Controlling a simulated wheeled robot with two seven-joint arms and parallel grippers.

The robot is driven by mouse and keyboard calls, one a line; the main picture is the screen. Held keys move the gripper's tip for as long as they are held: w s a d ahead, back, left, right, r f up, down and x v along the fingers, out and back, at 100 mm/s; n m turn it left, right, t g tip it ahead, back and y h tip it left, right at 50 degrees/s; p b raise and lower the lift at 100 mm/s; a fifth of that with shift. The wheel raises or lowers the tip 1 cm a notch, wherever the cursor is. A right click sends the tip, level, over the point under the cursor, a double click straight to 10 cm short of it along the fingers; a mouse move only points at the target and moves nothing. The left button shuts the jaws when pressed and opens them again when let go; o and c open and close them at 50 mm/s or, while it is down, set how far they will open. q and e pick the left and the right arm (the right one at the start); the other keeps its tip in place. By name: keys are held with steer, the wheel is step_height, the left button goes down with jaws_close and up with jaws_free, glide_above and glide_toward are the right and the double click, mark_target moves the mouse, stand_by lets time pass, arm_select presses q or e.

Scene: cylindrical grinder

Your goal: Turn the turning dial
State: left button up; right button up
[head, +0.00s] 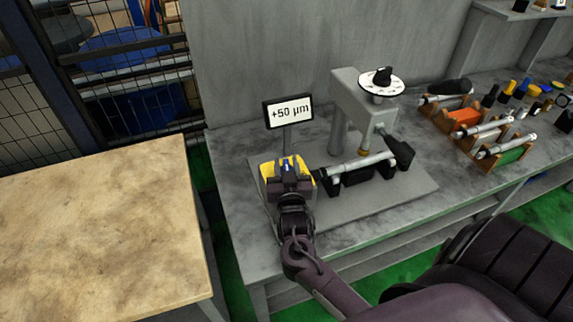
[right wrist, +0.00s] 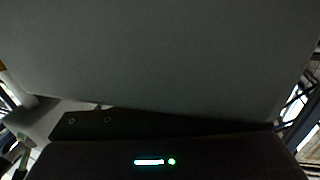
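The turning dial (head: 382,82) is a white disc with dark marks and a black knob. It sits on top of the grey grinder column (head: 355,105) in the head view. My right gripper (head: 288,167) is at the left end of the grinder, over a yellow and black block (head: 270,173), well left of and lower than the dial. I cannot tell whether it touches the block or whether its fingers are open. In the right wrist view a plain grey surface (right wrist: 160,60) fills most of the picture and no fingers are clear. My left gripper is not in view.
A sign (head: 289,111) reading "+50 µm" stands behind my right gripper. A metal cylinder (head: 362,165) lies across the black supports. Racks with rods (head: 483,132) and several small bottles stand at the right. A bare wooden table (head: 95,230) is at the left.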

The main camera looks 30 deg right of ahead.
jaws_close()
steer(key=shift+y, duration=0.3)
steer(key=shift+n+t+y+p, duration=0.4)
steer(key=shift+n+t+y, duration=0.3)
steer(key=shift+n+y, duration=0.4)
steer(key=shift+n+t+y, duration=0.4)
steer(key=shift+n+y, duration=1.3)
steer(key=shift+y, duration=1.1)
steer(key=shift+a+y, duration=0.1)
steer(key=shift+y, duration=0.2)
steer(key=shift+o, duration=0.7)
jaws_free()
